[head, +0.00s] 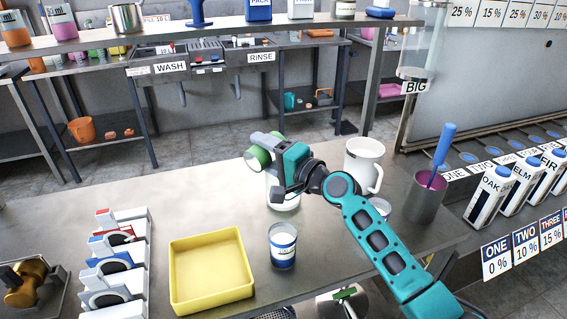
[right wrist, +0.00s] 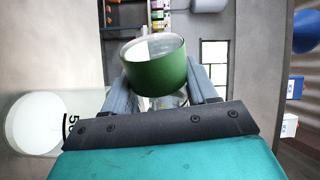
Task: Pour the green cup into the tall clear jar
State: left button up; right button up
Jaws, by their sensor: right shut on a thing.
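The green cup (head: 261,158) is held up and tilted well over in my right gripper (head: 273,163), which is shut on it. In the right wrist view the cup (right wrist: 155,75) sits between both fingers, and something white shows inside its rim. The tall clear jar (head: 284,203) stands on the counter below, its upper part largely hidden by the gripper. In the right wrist view its white round lower end (right wrist: 34,122) shows at left beside a printed mark. I cannot see a stream from the cup. My left gripper is not in view.
Counter behind the tray is clear.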

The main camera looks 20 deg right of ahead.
jog(key=shift+w+d+r+m+p, duration=0.15)
jog(key=shift+r+m+p, duration=0.1)
jog(key=shift+m+p, duration=0.4)
dwell(0.3)
jog(key=shift+f+m, duration=0.15)
jog(key=shift+m, duration=0.2)
